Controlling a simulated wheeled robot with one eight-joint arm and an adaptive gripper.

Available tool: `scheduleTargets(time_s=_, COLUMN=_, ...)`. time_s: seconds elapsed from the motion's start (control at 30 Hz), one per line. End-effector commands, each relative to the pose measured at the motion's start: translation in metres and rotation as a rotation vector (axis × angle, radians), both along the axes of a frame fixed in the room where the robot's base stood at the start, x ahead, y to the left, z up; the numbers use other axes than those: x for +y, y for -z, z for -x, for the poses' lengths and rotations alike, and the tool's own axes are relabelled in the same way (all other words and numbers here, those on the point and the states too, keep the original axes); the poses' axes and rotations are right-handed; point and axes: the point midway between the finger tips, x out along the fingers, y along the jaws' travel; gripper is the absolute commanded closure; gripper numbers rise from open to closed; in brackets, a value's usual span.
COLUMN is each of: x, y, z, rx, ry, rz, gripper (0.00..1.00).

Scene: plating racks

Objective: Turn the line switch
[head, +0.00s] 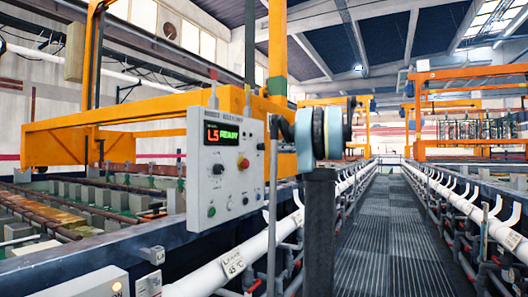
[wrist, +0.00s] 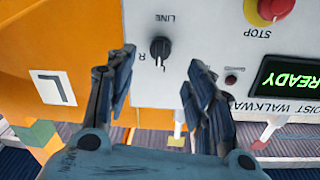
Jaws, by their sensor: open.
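The line switch (wrist: 160,48) is a small black rotary knob on a pale grey panel, under an upside-down "LINE" label in the wrist view. An "R" is printed beside it. My gripper (wrist: 162,64) is open, with one dark finger on each side of the knob's lower end in the picture. The fingers look empty; I cannot tell whether they touch the panel. In the head view the control panel (head: 228,190) hangs on the orange hoist, its display (head: 221,134) reading "L5 READY". I cannot clearly pick out the line switch or fingers there.
A red stop button (wrist: 270,8) on a yellow base sits near the switch, with a small dark red button (wrist: 231,79) nearer the display. The orange hoist beam (head: 110,135) spans tanks at left. A grated walkway (head: 385,230) runs clear between white pipes.

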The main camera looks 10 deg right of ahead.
Motion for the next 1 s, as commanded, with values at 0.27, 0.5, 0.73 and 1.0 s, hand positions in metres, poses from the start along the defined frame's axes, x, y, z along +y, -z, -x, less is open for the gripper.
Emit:
scheduleTargets(time_s=0.27, x=0.040, y=0.000, z=-0.031, rx=0.000, ry=-0.003, rz=0.000, gripper=0.51)
scheduleTargets(time_s=0.5, x=0.062, y=0.000, z=-0.050, rx=0.000, ry=-0.001, rz=0.001, gripper=0.51)
scheduleTargets(time_s=0.73, x=0.070, y=0.000, z=-0.056, rx=0.000, ry=0.000, rz=0.000, gripper=0.51)
scheduleTargets(time_s=1.0, x=0.069, y=0.000, z=-0.056, rx=0.000, ry=0.000, rz=0.000, gripper=0.60)
